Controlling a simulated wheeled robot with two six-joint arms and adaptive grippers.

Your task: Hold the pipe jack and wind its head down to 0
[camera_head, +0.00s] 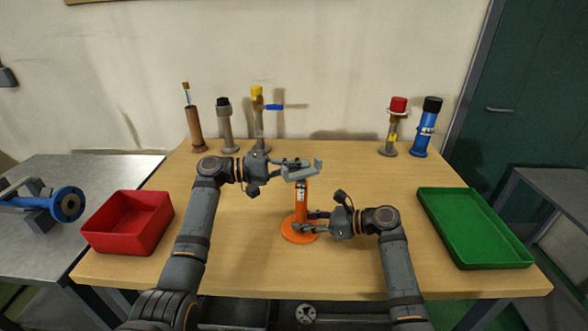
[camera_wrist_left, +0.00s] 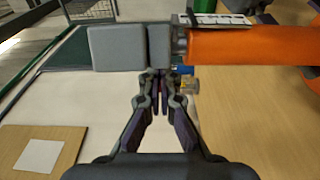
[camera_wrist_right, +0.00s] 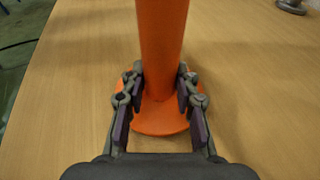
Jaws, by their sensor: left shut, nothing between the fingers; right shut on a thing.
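The pipe jack (camera_head: 300,206) stands upright on the table, with an orange post, a round orange base and a grey head (camera_head: 302,172) on top. My right gripper (camera_head: 314,222) is shut on the orange post (camera_wrist_right: 161,45) low down, just above the base (camera_wrist_right: 160,122). My left gripper (camera_head: 297,163) is at head height. In the left wrist view its fingertips (camera_wrist_left: 159,78) are together and empty beside the grey head (camera_wrist_left: 118,48) and the top of the orange post (camera_wrist_left: 250,47). I cannot tell whether they touch the head. The number on the jack's scale is unreadable.
A red bin (camera_head: 128,223) is at the table's left and a green tray (camera_head: 475,228) at its right. Several bottle-like or valve-topped items, including a yellow-topped one (camera_head: 258,118) and a blue one (camera_head: 427,128), stand along the back. The table around the jack is clear.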

